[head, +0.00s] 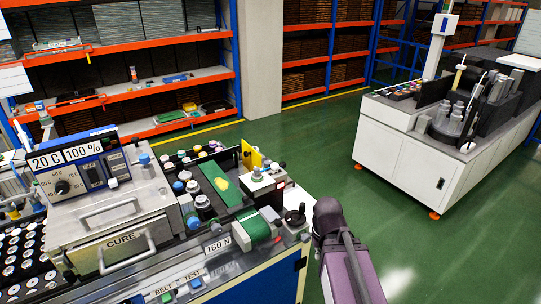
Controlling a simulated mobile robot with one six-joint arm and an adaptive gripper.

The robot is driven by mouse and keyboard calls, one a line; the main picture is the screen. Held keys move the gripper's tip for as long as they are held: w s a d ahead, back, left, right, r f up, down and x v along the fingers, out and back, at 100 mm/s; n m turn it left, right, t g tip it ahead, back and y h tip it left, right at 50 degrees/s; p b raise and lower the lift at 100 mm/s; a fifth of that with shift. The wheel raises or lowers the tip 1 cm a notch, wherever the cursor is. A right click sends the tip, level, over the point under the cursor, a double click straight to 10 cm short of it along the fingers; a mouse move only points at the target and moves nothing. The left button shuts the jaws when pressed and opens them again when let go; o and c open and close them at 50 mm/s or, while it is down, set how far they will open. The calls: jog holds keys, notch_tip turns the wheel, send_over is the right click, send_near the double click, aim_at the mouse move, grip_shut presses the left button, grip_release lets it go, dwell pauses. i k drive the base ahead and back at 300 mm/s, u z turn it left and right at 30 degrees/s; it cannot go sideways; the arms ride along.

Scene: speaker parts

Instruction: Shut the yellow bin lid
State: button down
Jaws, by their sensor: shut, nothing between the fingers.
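A small yellow panel (250,155) stands raised at the right end of the bench, behind a small white box with knobs (262,182). It looks like the yellow bin lid, standing open. The bin under it is hidden or too small to make out. My arm shows at the lower right, to the right of the bench end and nearer than the yellow panel. My gripper cannot be made out in the head view.
The bench carries a cure box (110,225), a green roller (256,228) and a black stick control (295,215), crowding the area around the panel. A white cabinet (395,145) stands at the right. Green floor (310,150) lies clear between them.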

aim_at(251, 158)
jog(key=z, duration=0.25)
jog(key=k, duration=0.55)
jog(key=z, duration=0.7)
jog(key=k, duration=0.55)
jog(key=z, duration=0.45)
jog(key=i, duration=1.45)
jog(key=u, duration=0.7)
jog(key=i, duration=0.65)
jog(key=u, duration=0.9)
jog(key=i, duration=0.65)
jog(key=u, duration=0.3)
